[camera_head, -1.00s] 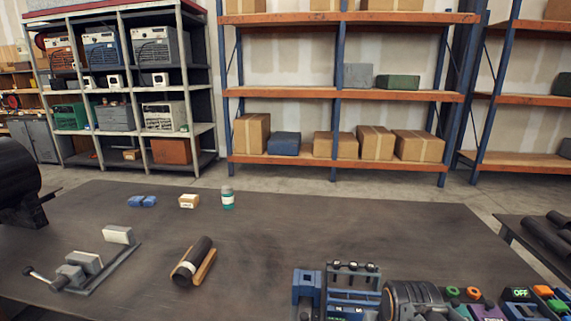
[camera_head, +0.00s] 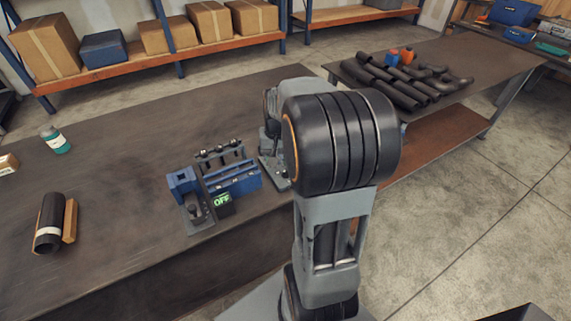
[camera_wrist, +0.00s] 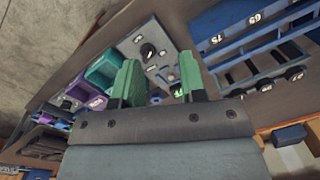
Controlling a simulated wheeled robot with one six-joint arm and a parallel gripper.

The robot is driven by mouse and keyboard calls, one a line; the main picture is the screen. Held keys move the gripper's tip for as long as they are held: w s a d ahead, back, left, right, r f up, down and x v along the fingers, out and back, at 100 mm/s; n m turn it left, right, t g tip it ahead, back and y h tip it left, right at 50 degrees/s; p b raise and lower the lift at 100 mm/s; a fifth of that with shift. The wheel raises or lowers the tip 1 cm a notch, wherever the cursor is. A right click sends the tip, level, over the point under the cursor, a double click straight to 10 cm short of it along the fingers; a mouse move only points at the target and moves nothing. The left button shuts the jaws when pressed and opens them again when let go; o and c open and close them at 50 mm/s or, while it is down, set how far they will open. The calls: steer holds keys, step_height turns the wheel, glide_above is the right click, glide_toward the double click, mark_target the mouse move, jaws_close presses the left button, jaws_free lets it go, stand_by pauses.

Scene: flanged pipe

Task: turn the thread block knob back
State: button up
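In the wrist view, a light grey block (camera_wrist: 157,58) with a round black knob (camera_wrist: 148,50) and small markings lies beyond my fingertips. I take it for the thread block, but cannot read its markings or tell the knob's turned position. My gripper (camera_wrist: 161,72) has two green-tipped fingers apart, with a clear gap and nothing held between them. The knob lies past the gap and looks apart from both fingers. In the head view my arm hides the gripper and most of the grey fixture (camera_head: 272,168) beside it.
A blue rack (camera_head: 232,182) and a small green-lit OFF display (camera_head: 222,201) stand left of my arm. A dark pipe (camera_head: 49,222) rests at the left. The table's middle is clear.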

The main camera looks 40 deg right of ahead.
steer(key=shift+w+d+m+g+y, duration=0.35)
steer(key=shift+w+d+m+y, duration=0.5)
steer(key=shift+w+d+m, duration=1.35)
steer(key=shift+w+d+m+g+y, duration=0.35)
steer(key=shift+w+d+m+y, duration=0.75)
steer(key=shift+d, duration=2.2)
steer(key=shift+m+h, duration=0.35)
steer(key=shift+m, duration=0.05)
steer(key=x, duration=0.4)
steer(key=p+x, duration=0.1)
steer(key=x, duration=0.3)
steer(key=p+x, duration=0.1)
steer(key=x, duration=0.4)
steer(key=shift+s+a+r, duration=0.1)
steer(key=shift+s+r, duration=0.05)
steer(key=shift+s, duration=0.25)
jaws_close()
